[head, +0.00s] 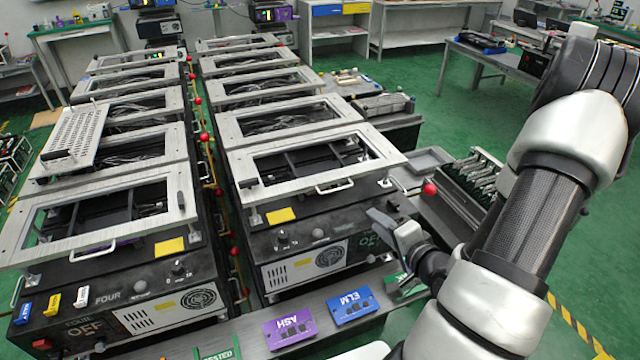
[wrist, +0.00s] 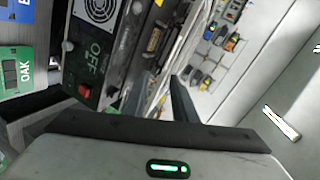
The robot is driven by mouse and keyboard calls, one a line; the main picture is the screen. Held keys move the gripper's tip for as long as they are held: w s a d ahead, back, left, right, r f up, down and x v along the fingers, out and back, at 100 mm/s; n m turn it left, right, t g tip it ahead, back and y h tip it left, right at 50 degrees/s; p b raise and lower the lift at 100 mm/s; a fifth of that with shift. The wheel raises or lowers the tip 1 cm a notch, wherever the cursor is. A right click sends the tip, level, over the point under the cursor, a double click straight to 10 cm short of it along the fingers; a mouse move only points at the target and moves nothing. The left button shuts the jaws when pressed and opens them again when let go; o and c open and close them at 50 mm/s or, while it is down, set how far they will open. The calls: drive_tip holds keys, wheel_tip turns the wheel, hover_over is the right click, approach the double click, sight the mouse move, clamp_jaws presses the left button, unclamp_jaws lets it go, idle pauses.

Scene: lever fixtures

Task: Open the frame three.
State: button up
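A fixture labelled FOUR (head: 107,297) stands front left, with a flat grey frame (head: 100,212) lying level over it. No label reading three is legible. The front right fixture (head: 290,245) has a similar grey frame (head: 365,137), lying level, with a bar handle (head: 335,187) on its near edge. A red ball knob (head: 430,189) stands at its right side. My gripper (head: 392,228) is at this fixture's front right corner, below the frame, apart from the handle. In the wrist view its two fingers (wrist: 160,97) are apart with nothing between them. An OFF panel (wrist: 95,58) is beside them.
Purple ASH (head: 291,327) and blue ELM (head: 353,306) plates lie on the front ledge; a green OAK plate (wrist: 15,75) shows in the wrist view. More fixtures run back in two rows. A grey tray (head: 428,160) is right of the front right fixture. Green floor (head: 400,75) is open behind.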

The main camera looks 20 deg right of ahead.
drive_tip(key=a+m+t, duration=0.1)
drive_tip(key=m, duration=0.2)
drive_tip(key=b, duration=0.9)
approach(340, 189)
drive_tip(key=x, duration=0.8)
drive_tip(key=shift+w+f, duration=0.15)
drive_tip(key=shift+w, duration=0.05)
clamp_jaws()
idle(0.3)
